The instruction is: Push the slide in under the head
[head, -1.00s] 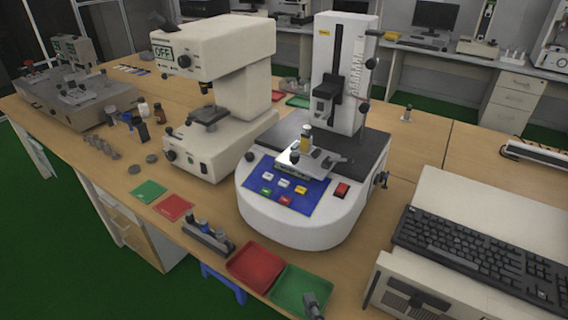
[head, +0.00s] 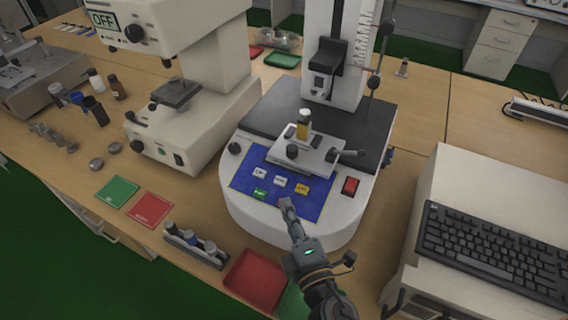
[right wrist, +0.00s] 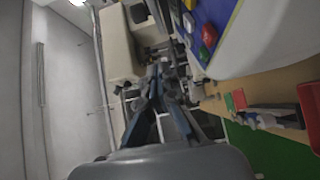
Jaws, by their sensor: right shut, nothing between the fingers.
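The slide (head: 306,151) is a light metal stage on the rounded white tester, carrying a small vial with a yellow body (head: 303,130). It sits forward of the head (head: 324,72), a dark block on the upright white column. My right gripper (head: 286,204) is shut and empty, over the front edge of the blue button panel, in front of the slide and apart from it. In the right wrist view its fingers (right wrist: 156,80) are together, with the panel's edge (right wrist: 215,22) at upper right. My left gripper is not in view.
A cream tester (head: 190,125) stands to the left. A keyboard (head: 490,255) lies on a cream case at right. Red (head: 257,278) and green trays and a rack of vials (head: 196,243) line the front table edge. A knob lever (head: 345,154) sticks out right of the slide.

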